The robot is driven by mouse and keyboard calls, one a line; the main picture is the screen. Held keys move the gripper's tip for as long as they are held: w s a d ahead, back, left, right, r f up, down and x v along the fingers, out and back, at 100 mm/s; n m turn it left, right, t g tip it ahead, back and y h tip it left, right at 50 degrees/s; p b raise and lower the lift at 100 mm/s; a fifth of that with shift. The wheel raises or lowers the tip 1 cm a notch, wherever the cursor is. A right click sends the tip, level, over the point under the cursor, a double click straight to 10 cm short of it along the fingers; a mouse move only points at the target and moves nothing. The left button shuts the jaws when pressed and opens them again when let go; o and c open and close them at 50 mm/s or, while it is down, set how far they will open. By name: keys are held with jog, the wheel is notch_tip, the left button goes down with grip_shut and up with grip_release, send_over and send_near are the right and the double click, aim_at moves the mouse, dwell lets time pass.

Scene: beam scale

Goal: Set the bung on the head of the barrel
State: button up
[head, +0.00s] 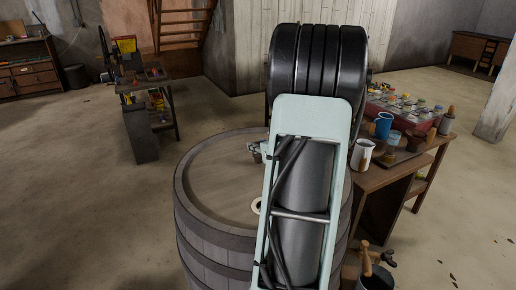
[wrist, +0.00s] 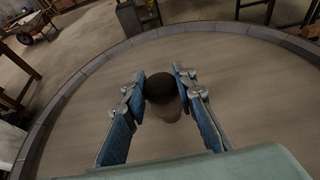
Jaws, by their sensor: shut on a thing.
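The barrel (head: 208,243) stands upright in the middle of the head view, its round wooden head (head: 215,180) facing up inside a grey rim. My gripper (head: 256,150) is over the far part of this head, mostly hidden behind my own arm. In the wrist view my gripper (wrist: 160,82) is shut on the bung (wrist: 161,88), a small round piece with a dark end and a browner side. The bung is over the barrel head (wrist: 245,100), inside the rim. I cannot tell whether it touches the wood. A pale ring (head: 256,206) shows on the head beside my arm.
A wooden table (head: 388,182) right of the barrel holds a white mug (head: 362,154), a blue mug (head: 383,125) and a red box (head: 400,108) of small items. A dark workbench (head: 146,110) stands back left. The floor left of the barrel is clear.

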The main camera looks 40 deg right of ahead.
jog(key=shift+f, duration=0.35)
jog(key=shift+f+b, duration=0.25)
jog(key=shift+b, duration=0.05)
jog(key=o, duration=1.2)
jog(key=shift+c, duration=0.2)
jog(key=shift+r, duration=0.1)
jog(key=shift+r, duration=0.1)
jog(key=shift+r+p, duration=0.2)
jog(key=shift+p, duration=0.25)
jog(key=v, duration=1.2)
jog(key=shift+f, duration=0.2)
